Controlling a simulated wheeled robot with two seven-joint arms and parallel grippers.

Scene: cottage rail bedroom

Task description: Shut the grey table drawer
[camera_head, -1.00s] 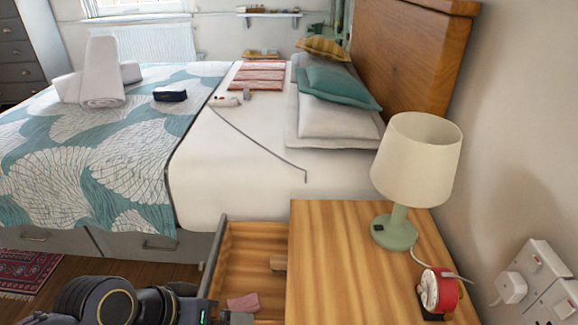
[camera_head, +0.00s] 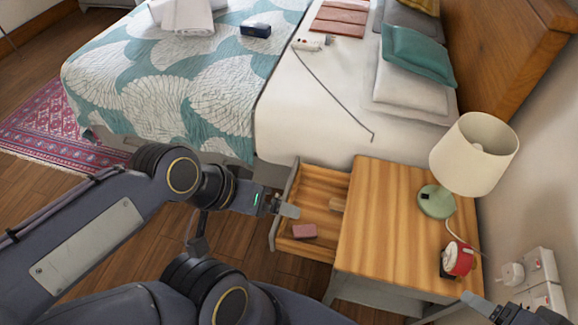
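The grey table drawer (camera_head: 289,246) is pulled out to the left of the bedside table (camera_head: 385,215), with its wood-lined inside showing.
A lamp (camera_head: 436,201) and a red clock (camera_head: 459,259) stand on the table's right side. The bed (camera_head: 290,140) is just behind the drawer. Wall sockets (camera_head: 540,278) are at the right. Wooden floor (camera_head: 60,215) is open at the left.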

